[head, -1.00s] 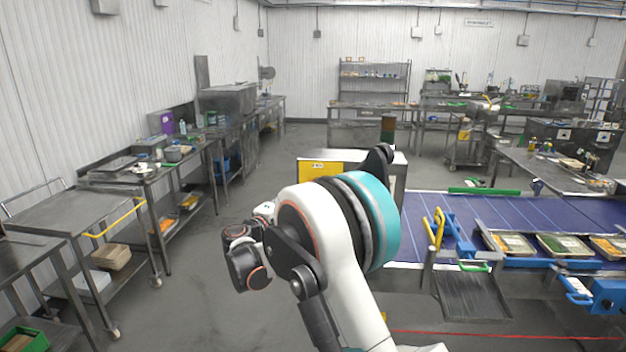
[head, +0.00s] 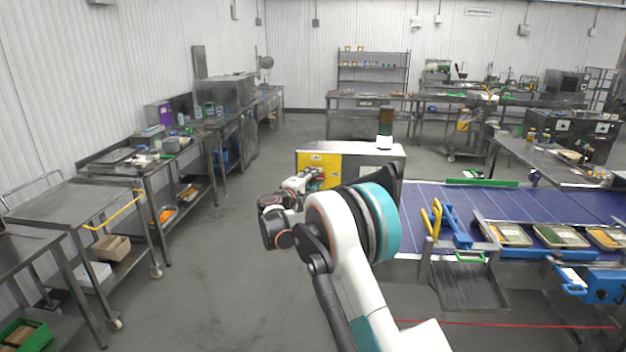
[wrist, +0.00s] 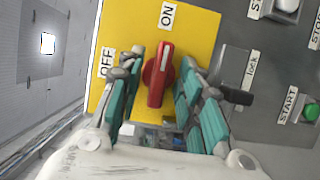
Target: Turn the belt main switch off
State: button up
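The belt main switch (wrist: 158,75) is a red rotary knob on a yellow plate (wrist: 196,28) in the wrist view. Its handle points toward the ON label (wrist: 168,15); the OFF label (wrist: 106,62) is to its left. My gripper (wrist: 160,85) is open, with its teal-padded fingers on either side of the knob and gaps visible between. In the head view the yellow panel (head: 308,160) is on the control cabinet (head: 368,151), and my gripper (head: 312,182) is in front of it; the knob is barely discernible there.
A black lock lever (wrist: 236,95) and a green START button (wrist: 311,111) are right of the knob. The blue conveyor (head: 425,198) with food trays (head: 562,237) runs to the right. A steel cart (head: 75,207) stands left; the floor between is clear.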

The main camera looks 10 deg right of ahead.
grip_shut()
jog(key=shift+f+n+b, duration=0.2)
jog(key=shift+n+b, duration=0.2)
jog(key=shift+b, duration=0.15)
jog(key=shift+f+n+t+b, duration=0.2)
jog(key=shift+n+t+b, duration=0.3)
jog(key=shift+n+b, duration=0.55)
jog(key=n+t+b, duration=0.1)
jog(key=n+b, duration=0.2)
jog(key=shift+d+n+h+b, duration=0.15)
jog(key=shift+n+h+b, duration=0.2)
jog(key=shift+h+b, duration=0.05)
jog(key=n+t+y+b, duration=0.1)
jog(key=n+b, duration=0.1)
jog(key=n, duration=0.2)
jog(key=n+t+y+b, duration=0.1)
jog(key=n+t+b, duration=0.1)
jog(key=n, duration=0.2)
jog(key=shift+d+f+t, duration=0.1)
jog(key=shift+t, duration=0.2)
jog(key=n+t+y+b, duration=0.1)
jog(key=n, duration=0.2)
jog(key=n+t+y+b, duration=0.1)
jog(key=n+y, duration=0.1)
jog(key=n, duration=0.2)
jog(key=shift+s+d+n, duration=0.1)
jog(key=shift+n, duration=0.2)
jog(key=shift+n+y, duration=0.3)
